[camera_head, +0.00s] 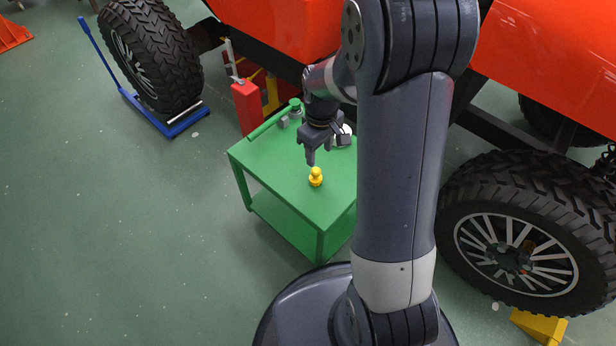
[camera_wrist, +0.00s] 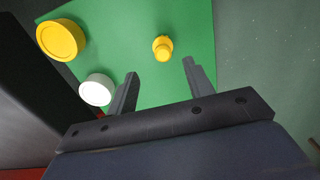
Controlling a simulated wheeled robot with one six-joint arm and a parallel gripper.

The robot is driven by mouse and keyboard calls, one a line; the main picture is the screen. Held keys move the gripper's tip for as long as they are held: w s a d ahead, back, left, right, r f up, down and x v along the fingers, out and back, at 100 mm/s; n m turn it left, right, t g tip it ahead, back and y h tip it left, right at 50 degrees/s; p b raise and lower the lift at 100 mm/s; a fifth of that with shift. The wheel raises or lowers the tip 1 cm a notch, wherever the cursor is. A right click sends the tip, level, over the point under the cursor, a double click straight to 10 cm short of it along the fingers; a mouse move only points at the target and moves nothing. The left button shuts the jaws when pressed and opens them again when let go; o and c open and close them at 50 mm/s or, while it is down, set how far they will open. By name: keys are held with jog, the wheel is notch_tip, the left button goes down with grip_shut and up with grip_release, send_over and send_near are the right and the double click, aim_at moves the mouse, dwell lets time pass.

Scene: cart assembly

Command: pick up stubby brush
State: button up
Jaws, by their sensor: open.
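The small yellow knobbed piece, which looks like the stubby brush (camera_head: 316,177), stands upright on the green cart (camera_head: 283,187) near its front. It also shows in the wrist view (camera_wrist: 162,48), just beyond the fingertips and between their lines. My gripper (camera_head: 318,156) is open and empty, pointing down above the cart, slightly behind the brush in the head view. Its two fingers also show apart in the wrist view (camera_wrist: 161,68). No finger visibly touches the brush. My arm hides the cart's right side in the head view.
A white round piece (camera_wrist: 97,90) and a wider yellow round piece (camera_wrist: 61,39) are left of the fingers in the wrist view. Green and grey items (camera_head: 294,107) lie at the cart's back, near a red box (camera_head: 247,107). The orange vehicle and its wheels (camera_head: 515,245) surround the cart.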

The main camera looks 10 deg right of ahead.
notch_tip(320, 180, down, 4)
jog(key=shift+f+b, duration=0.15)
jog(key=shift+b, duration=0.5)
jog(key=shift+w+a+f+b, duration=0.15)
jog(key=shift+f+b, duration=0.55)
jog(key=shift+f, duration=0.65)
jog(key=shift+w+a+f+b, duration=0.15)
jog(key=shift+f+b, duration=0.5)
jog(key=shift+f, duration=0.65)
jog(key=shift+s, duration=0.1)
jog(key=shift+c, duration=0.3)
jog(key=c, duration=0.9)
notch_tip(320, 180, up, 10)
jog(key=p, duration=0.4)
jog(key=shift+r, duration=0.1)
jog(key=w+r+m, duration=0.2)
jog(key=w+m, duration=0.1)
jog(key=m, duration=0.4)
notch_tip(320, 180, up, 19)
jog(key=p, duration=2.9)
send_over(316, 170)
jog(key=shift+w, duration=0.3)
